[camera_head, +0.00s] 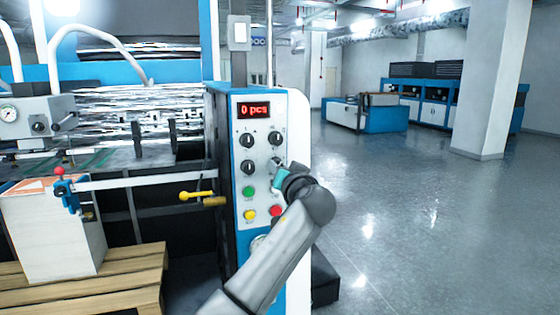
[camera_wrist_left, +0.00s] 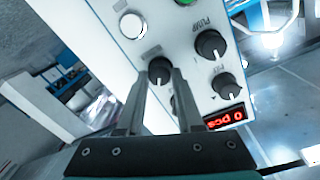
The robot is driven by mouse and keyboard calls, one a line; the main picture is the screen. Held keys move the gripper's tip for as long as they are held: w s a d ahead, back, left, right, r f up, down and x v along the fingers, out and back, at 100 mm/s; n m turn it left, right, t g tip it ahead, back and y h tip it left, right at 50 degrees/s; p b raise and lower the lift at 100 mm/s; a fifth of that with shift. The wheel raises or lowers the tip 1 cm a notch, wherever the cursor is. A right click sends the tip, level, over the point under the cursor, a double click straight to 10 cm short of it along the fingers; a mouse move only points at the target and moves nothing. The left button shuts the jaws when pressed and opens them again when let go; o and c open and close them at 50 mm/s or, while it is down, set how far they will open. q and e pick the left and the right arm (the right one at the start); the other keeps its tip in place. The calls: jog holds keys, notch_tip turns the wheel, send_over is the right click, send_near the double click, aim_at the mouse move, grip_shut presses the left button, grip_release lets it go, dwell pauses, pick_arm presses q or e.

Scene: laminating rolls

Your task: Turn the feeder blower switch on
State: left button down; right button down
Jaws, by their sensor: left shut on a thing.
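The control panel (camera_head: 262,110) of the blue and white machine carries several black rotary knobs. My left gripper (camera_head: 281,172) is at the lower right knob (camera_head: 276,161) in the head view, partly covering it. In the left wrist view, my left gripper's (camera_wrist_left: 159,76) two fingers are shut on this black knob (camera_wrist_left: 159,66), one on each side. A white pointer line shows on the knob. Its label is too small to read, so I cannot tell whether it is the feeder blower switch. My right gripper is not in view.
A red display (camera_head: 254,110) reads "0 pcs" above the knobs. A green button (camera_head: 249,191), yellow button (camera_head: 250,215) and red button (camera_head: 275,211) sit below. A yellow-handled lever (camera_head: 196,195) sticks out left of the panel. The floor on the right is clear.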

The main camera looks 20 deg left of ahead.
pick_arm(q)
jog(key=m+p, duration=0.3)
jog(key=m, duration=0.1)
jog(key=shift+m, duration=0.4)
dwell(0.4)
jog(key=c, duration=0.6)
grip_release()
jog(key=shift+o, duration=0.2)
jog(key=shift+d, duration=0.1)
jog(key=b+v, duration=0.1)
jog(key=v, duration=1.4)
jog(key=shift+d, duration=0.2)
